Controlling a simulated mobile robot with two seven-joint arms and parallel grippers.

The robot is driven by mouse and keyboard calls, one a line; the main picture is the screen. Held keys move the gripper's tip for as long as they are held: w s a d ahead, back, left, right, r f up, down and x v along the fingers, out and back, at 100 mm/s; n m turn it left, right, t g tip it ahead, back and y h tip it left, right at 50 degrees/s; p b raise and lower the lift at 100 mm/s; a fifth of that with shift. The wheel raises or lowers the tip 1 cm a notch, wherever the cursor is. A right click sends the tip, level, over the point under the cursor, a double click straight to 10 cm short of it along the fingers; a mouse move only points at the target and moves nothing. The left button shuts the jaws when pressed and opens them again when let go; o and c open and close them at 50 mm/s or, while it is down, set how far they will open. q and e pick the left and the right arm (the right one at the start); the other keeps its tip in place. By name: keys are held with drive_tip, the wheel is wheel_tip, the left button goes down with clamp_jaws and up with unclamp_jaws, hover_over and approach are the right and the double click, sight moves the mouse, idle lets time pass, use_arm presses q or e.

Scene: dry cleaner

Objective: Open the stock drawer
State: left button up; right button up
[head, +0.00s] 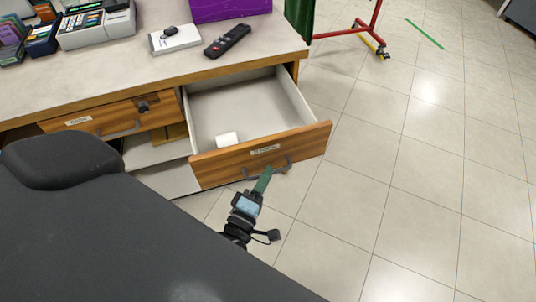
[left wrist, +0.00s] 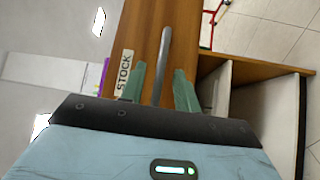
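The stock drawer (head: 215,168), wood-fronted with a white inside, stands pulled well out of the counter. Its label (left wrist: 124,73) reads "STOCK" in the left wrist view. The grey bar handle (head: 285,167) is on its front, and it also shows in the left wrist view (left wrist: 165,52). My left gripper (head: 265,173) is at this handle. Its green fingers (left wrist: 160,72) are apart, one on each side of the bar, with gaps visible. A small white item (head: 228,139) lies inside the drawer. My right gripper is not in view.
A second, shut drawer (head: 85,123) with a handle is at the left. The counter top (head: 130,70) bears a card terminal (head: 95,24), a black remote-like device (head: 228,40) and a purple box (head: 228,8). A red stand (head: 372,30) is at the back. Tiled floor (head: 420,150) at the right is clear.

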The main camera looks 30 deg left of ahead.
use_arm(q)
drive_tip(key=s, duration=0.5)
drive_tip(key=shift+s+d+f, duration=0.2)
drive_tip(key=shift+s+f, duration=0.15)
drive_tip(key=shift+s, duration=0.05)
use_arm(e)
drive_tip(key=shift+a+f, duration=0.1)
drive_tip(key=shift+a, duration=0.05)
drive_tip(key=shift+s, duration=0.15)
